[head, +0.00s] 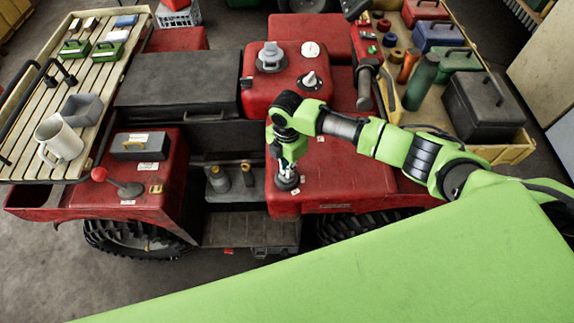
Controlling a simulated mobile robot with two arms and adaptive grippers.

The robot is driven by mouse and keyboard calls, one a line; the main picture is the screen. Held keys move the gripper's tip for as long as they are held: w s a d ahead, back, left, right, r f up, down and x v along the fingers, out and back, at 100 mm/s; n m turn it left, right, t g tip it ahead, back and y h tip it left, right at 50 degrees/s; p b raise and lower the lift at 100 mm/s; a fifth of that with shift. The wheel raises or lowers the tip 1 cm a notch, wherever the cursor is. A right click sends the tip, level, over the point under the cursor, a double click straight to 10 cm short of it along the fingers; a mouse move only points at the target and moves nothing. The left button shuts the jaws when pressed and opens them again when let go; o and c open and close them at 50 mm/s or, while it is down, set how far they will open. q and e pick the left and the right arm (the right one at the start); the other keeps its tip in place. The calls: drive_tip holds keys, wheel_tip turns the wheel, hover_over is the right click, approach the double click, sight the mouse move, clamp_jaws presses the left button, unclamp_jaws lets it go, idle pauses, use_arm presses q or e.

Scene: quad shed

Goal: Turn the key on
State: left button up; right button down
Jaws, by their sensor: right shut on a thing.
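The red quad bike (335,160) stands in front of me. My right arm reaches in from the right, and its gripper (288,165) points down at the red body panel. The gripper is shut over a dark round ignition switch (288,184) on that panel. The fingers are small in the picture and mostly cover the key, so its angle cannot be told. My left gripper is out of view.
A slatted rack (100,77) on the left holds a white mug (62,138) and small boxes. A lever with a red knob (99,174) stands at the lower left. A crate (500,154) with a bottle and toolboxes is at the right, near my arm.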

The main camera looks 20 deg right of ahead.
drive_tip(key=shift+r+m+p, duration=0.1)
drive_tip(key=shift+m+p, duration=0.8)
drive_tip(key=shift+m, duration=1.5)
drive_tip(key=c, duration=2.2)
unclamp_jaws()
drive_tip(key=shift+r, duration=3.9)
